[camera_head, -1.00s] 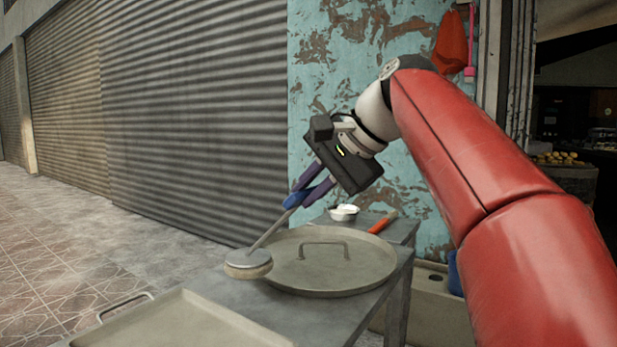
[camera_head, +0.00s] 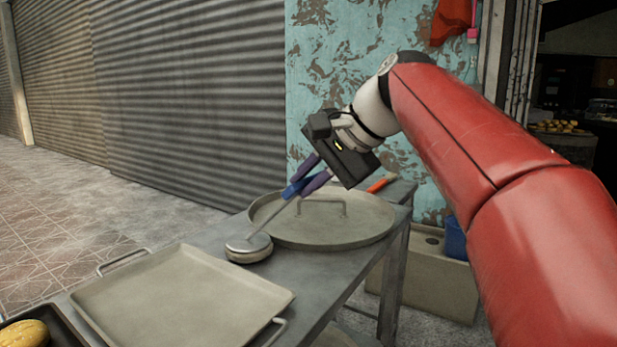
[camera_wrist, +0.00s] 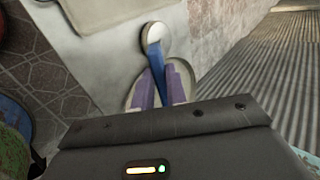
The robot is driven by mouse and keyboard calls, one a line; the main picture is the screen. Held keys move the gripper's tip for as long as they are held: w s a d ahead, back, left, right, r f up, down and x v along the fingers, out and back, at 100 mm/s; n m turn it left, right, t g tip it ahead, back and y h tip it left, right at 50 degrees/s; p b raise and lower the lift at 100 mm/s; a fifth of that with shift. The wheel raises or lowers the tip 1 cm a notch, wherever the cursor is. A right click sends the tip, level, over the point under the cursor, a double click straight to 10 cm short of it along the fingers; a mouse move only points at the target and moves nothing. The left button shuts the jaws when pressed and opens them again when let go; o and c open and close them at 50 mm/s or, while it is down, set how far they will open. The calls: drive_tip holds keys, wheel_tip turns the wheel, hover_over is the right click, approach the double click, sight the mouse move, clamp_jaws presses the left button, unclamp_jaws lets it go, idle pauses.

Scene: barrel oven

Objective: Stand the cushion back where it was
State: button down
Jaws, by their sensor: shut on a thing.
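The cushion (camera_head: 248,255) is a round pale pad under a metal disc, with a thin rod and a blue handle (camera_head: 291,190). My gripper (camera_head: 305,183), with purple fingers, is shut on the blue handle. The rod slants down left to the pad. The pad is low over the grey table (camera_head: 335,272) by the left front edge of the round lid (camera_head: 275,231); I cannot tell whether it touches the table. In the wrist view the disc (camera_wrist: 155,35) lies beyond the fingers (camera_wrist: 161,88), the handle between them.
A flat metal tray (camera_head: 185,300) with side handles lies in front on the table. A dark pan with bread (camera_head: 22,335) is at the lower left. An orange-handled tool (camera_head: 380,184) lies behind the lid. A shutter wall (camera_head: 190,100) and peeling teal wall (camera_head: 335,60) stand behind.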

idle(0.3)
drive_tip(key=c, duration=1)
unclamp_jaws()
drive_tip(key=shift+p+v, duration=0.95)
drive_tip(key=shift+v, duration=3.6)
drive_tip(key=shift+f, duration=0.1)
drive_tip(key=s+d+f+n+h, duration=0.1)
drive_tip(key=s+f, duration=0.4)
drive_tip(key=f, duration=0.6)
drive_tip(key=s+d+f+n+h, duration=0.2)
drive_tip(key=s+f, duration=0.4)
drive_tip(key=f, duration=0.5)
drive_tip(key=s+d+f+n+h, duration=0.2)
drive_tip(key=s+f+n+h, duration=0.2)
drive_tip(key=f, duration=0.7)
drive_tip(key=shift+s+n, duration=0.3)
drive_tip(key=shift+s, duration=0.85)
